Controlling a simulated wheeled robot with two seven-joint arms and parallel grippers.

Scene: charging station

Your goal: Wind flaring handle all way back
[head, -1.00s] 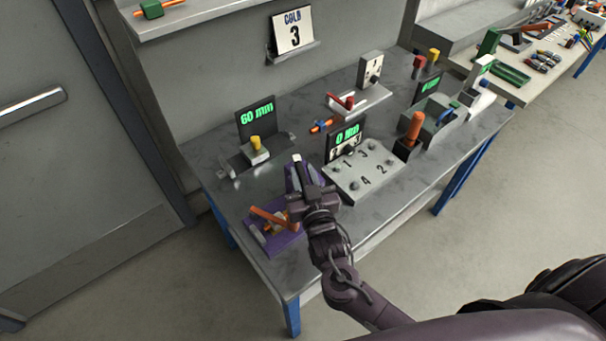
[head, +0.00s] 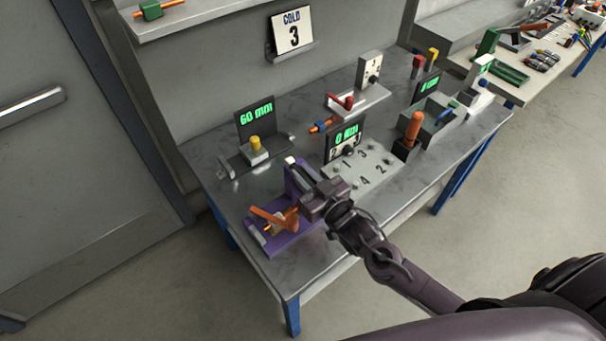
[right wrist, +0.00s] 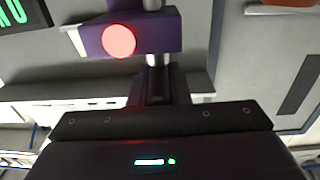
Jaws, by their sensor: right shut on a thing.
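The purple flaring tool (head: 290,243) sits at the front left of the bench, with an orange lever (head: 270,217) over its base. Its upright purple part rises at the right end, beside my right gripper (head: 309,181). In the right wrist view, a purple block (right wrist: 130,36) with a round red face (right wrist: 118,41) is just ahead of the jaws. A silver shaft (right wrist: 152,59) runs from it toward my gripper. My right gripper is shut on the flaring handle, which the fingers mostly hide. My left gripper is out of view.
Behind are a 60 mm display (head: 256,118) and a yellow-topped block (head: 256,152). The bench's front left corner (head: 290,280) is clear.

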